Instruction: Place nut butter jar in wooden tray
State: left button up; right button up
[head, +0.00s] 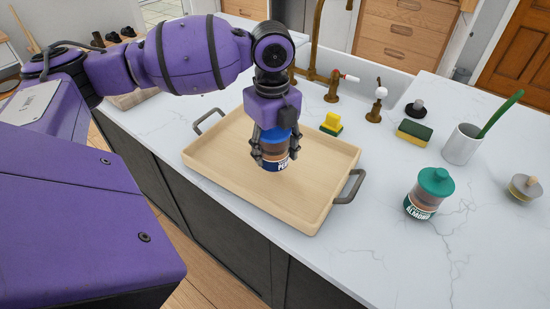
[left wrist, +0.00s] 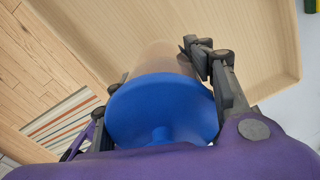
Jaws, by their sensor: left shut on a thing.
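A nut butter jar (head: 275,165) with a blue lid, brown contents and a dark label is upright between the fingers of my left gripper (head: 275,153), which is shut on it. The jar is over the middle of the wooden tray (head: 212,162); I cannot tell whether its base touches the tray floor. In the left wrist view the blue lid (left wrist: 160,108) fills the middle and hides most of the jar. The tray floor (left wrist: 130,25) shows behind it. My right gripper is not in view.
A second jar (head: 428,192) with a teal lid stands right of the tray. A white cup (head: 462,145) with a green-handled tool, a sponge (head: 414,132), a yellow-green scrubber (head: 331,123) and a faucet (head: 318,60) stand along the counter. The tray has grey handles (head: 350,187) and is otherwise empty.

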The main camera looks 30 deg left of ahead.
aim_at(274, 159)
pick_arm(q)
jog(key=shift+w+a+f, duration=0.25)
jog(key=shift+w+f, duration=0.35)
jog(key=shift+f, duration=0.15)
jog(key=shift+w+f, duration=0.1)
jog(key=shift+f, duration=1.45)
jog(key=shift+f, duration=0.1)
jog(key=o, duration=1.4)
notch_tip(274, 159, up, 12)
jog(key=shift+r, duration=0.1)
